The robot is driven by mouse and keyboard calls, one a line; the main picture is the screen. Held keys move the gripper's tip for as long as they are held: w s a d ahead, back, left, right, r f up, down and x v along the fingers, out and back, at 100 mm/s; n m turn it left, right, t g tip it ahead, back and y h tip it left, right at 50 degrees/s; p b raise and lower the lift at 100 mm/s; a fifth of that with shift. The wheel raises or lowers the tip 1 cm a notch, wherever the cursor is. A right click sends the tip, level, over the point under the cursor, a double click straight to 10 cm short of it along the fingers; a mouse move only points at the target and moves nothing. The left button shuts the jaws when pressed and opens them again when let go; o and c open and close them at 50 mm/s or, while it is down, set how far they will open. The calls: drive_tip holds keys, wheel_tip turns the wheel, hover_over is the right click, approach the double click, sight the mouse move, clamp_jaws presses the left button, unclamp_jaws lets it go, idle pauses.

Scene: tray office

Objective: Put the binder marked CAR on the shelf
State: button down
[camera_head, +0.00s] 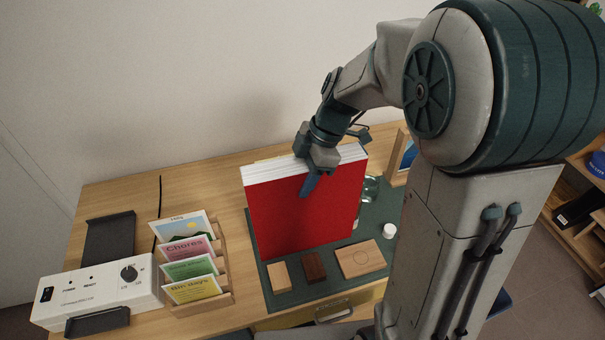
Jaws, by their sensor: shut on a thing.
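My gripper (309,184) is shut on the top edge of a red binder (300,222) with white pages along its top. The binder stands upright over the dark green mat (379,219) on the wooden desk. I cannot tell whether its bottom touches the mat. No CAR marking shows on the face turned to me, and the spine cannot be read. Something yellowish shows just behind its top edge. A wooden shelf unit (573,233) is at the far right, partly cut off by the frame and partly hidden by my arm.
A card rack (221,262) and a white device (98,290) stand at the left. Wooden blocks (361,259) lie in front of the binder. A small white cap (389,231), a glass (371,187) and a picture frame (403,158) are to its right.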

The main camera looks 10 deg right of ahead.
drive_tip(key=shift+f, duration=0.1)
drive_tip(key=c, duration=0.6)
unclamp_jaws()
